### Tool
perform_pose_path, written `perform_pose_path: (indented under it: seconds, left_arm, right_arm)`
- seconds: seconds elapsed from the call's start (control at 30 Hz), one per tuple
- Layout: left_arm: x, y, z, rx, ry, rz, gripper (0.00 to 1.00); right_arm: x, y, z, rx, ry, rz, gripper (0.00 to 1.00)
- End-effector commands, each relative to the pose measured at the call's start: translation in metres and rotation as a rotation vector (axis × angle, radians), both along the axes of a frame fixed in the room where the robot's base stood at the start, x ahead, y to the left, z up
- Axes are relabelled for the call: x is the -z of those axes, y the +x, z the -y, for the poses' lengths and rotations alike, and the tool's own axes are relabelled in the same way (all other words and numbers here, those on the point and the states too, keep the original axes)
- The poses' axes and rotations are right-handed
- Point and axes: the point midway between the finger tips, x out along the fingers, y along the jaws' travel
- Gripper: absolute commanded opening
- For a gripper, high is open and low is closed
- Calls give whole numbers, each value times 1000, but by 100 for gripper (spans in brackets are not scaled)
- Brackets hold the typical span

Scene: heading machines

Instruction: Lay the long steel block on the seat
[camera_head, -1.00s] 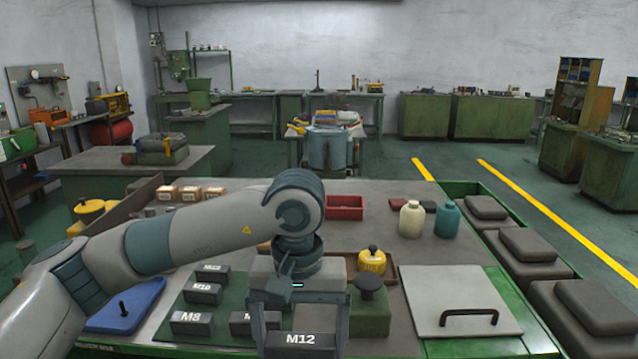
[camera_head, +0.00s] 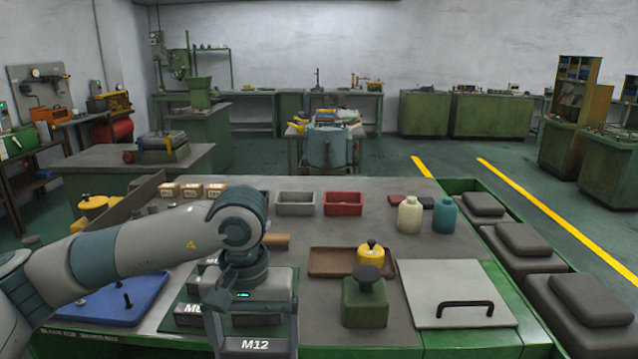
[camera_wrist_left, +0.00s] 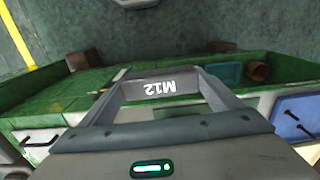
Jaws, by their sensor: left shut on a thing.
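My left gripper (camera_head: 254,332) is shut on a dark grey steel block marked M12 (camera_head: 256,346), held at the near edge of the workbench. In the left wrist view the M12 block (camera_wrist_left: 165,86) sits crosswise between the two fingers. Other marked blocks stand on the dark green mat (camera_head: 178,326), partly hidden by my left gripper and arm. I cannot tell for certain which surface is the seat. My right gripper is not in view.
A blue plate (camera_head: 110,303) with upright pegs lies left of the mat. A green block with a dark knob (camera_head: 364,305), a brown tray (camera_head: 330,262) with a yellow container (camera_head: 371,256), and a grey plate with a black handle (camera_head: 458,285) lie to the right.

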Motion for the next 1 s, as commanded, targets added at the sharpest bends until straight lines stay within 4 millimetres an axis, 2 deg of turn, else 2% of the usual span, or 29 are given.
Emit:
perform_pose_path:
  seconds: [0.03, 0.2, 0.4, 0.6, 1.0]
  left_arm:
    - [4, 1, -14, -9, 2, 0, 39]
    - [19, -3, -56, -15, 3, 0, 39]
    - [30, -8, -89, -19, 3, 0, 39]
    - [34, -11, -101, -18, 3, 0, 39]
    - [34, -11, -101, -18, 4, 0, 39]
  right_arm:
    - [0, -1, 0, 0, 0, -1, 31]
    - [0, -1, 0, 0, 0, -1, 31]
    - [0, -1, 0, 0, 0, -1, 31]
    - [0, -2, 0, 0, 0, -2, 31]
    - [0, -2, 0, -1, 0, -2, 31]
